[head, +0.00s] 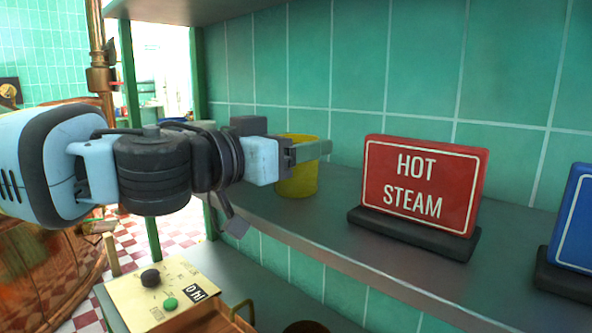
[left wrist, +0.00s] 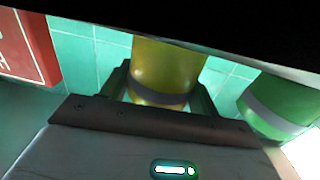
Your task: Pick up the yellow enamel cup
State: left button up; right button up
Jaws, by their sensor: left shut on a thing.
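The yellow enamel cup (head: 298,181) is on the grey metal shelf in the head view, beside the tiled wall. My left gripper (head: 308,152) reaches in from the left and is shut on the cup, its fingers near the cup's upper part. The left wrist view shows the yellow cup (left wrist: 165,70) between the two fingers of my left gripper (left wrist: 160,88). Part of the cup is hidden behind the gripper in the head view. I cannot tell whether its base touches the shelf. My right gripper is in neither view.
A red "HOT STEAM" sign (head: 421,185) stands on the shelf (head: 345,235) to the right of the cup, with a blue sign (head: 573,222) farther right. The left wrist view shows a green object with a grey band (left wrist: 275,108). A control panel (head: 165,290) sits below.

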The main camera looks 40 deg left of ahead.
pick_arm(q)
jog(key=shift+c, duration=0.7)
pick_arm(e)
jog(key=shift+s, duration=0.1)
